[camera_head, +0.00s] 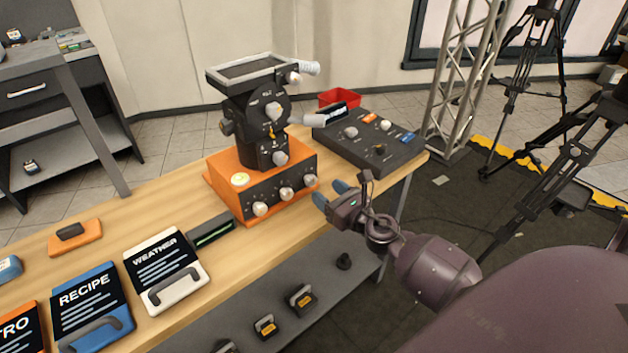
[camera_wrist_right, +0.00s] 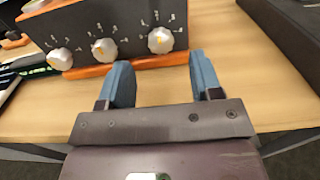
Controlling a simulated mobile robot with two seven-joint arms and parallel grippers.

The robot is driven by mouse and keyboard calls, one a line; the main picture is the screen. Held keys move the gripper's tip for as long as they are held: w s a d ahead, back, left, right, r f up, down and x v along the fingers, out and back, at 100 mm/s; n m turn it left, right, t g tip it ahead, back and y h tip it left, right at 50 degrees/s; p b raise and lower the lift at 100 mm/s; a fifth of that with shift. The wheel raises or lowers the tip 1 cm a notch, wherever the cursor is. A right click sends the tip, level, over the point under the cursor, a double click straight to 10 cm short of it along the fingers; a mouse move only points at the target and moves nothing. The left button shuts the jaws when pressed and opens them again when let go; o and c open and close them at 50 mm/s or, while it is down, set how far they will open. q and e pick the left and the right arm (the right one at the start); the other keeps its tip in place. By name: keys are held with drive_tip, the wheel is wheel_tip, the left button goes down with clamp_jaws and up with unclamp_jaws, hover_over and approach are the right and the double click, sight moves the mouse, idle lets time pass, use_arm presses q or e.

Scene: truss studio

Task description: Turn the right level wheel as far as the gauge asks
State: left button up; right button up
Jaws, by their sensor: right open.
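The orange-based device (camera_head: 268,172) stands on the wooden table with three white wheels along its dark front panel. The right level wheel (camera_head: 310,181) is at the panel's right end. It also shows in the right wrist view (camera_wrist_right: 160,40), with an orange mark on its face and small scale marks around it. A round pale gauge (camera_head: 239,180) sits on the base's top; its reading is too small to tell. My right gripper (camera_head: 331,194) is open and empty, apart from the wheel. In the wrist view its blue fingers (camera_wrist_right: 160,75) point toward the wheel, which lies beyond and between them.
The middle wheel (camera_head: 286,194) and left wheel (camera_head: 260,209) are beside it. A dark control box (camera_head: 367,140) stands at the table's right end. A black bar with a green strip (camera_head: 213,231) and prompt cards (camera_head: 165,270) lie to the left. Tripods (camera_head: 520,100) stand right.

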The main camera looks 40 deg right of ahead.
sight(314, 181)
drive_tip(key=shift+w+a, duration=0.15)
drive_tip(key=shift+w, duration=1.35)
drive_tip(key=shift+w+a, duration=0.1)
drive_tip(key=shift+w, duration=1.4)
drive_tip(key=c, duration=0.9)
drive_tip(key=m, duration=0.4)
drive_tip(key=shift+d, duration=0.15)
drive_tip(key=m, duration=0.4)
drive_tip(key=shift+m+p, duration=0.3)
drive_tip(key=shift+p, duration=0.05)
drive_tip(key=shift+f+m, duration=0.1)
drive_tip(key=shift+m, duration=0.2)
